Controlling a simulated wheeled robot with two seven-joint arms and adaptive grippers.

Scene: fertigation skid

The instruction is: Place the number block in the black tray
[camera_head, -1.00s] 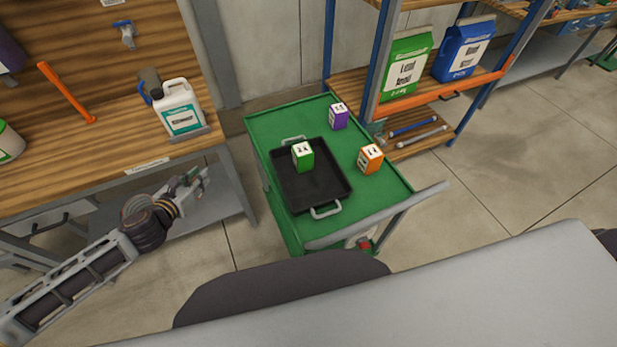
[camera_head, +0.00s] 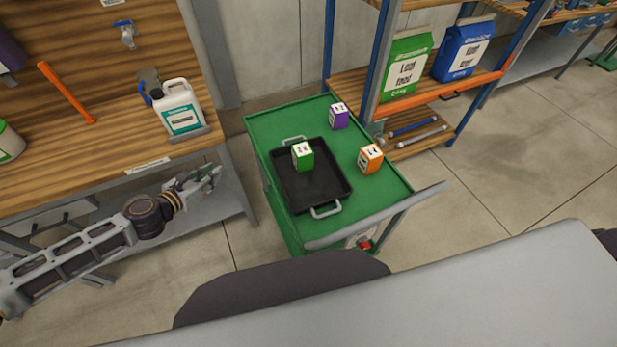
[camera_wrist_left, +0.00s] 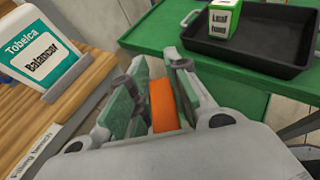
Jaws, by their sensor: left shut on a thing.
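The black tray (camera_head: 328,193) lies on the green cart top, with a green labelled block (camera_head: 304,158) standing in its far left part. An orange block (camera_head: 370,158) and a purple block (camera_head: 338,116) stand on the cart, outside the tray. My left gripper (camera_head: 212,175) is left of the cart, by the bench edge. In the left wrist view its fingers (camera_wrist_left: 158,85) are shut on a narrow orange thing (camera_wrist_left: 163,106), mostly hidden by the fingers. The tray (camera_wrist_left: 268,62) and green block (camera_wrist_left: 222,20) show beyond it. My right gripper is out of view.
The wooden bench (camera_head: 110,135) at left holds a white jug (camera_head: 180,108) and an orange-handled tool (camera_head: 66,93). The cart (camera_head: 262,125) has a grey handle (camera_head: 380,215). A shelf behind holds a green bag (camera_head: 404,66) and a blue bag (camera_head: 463,50).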

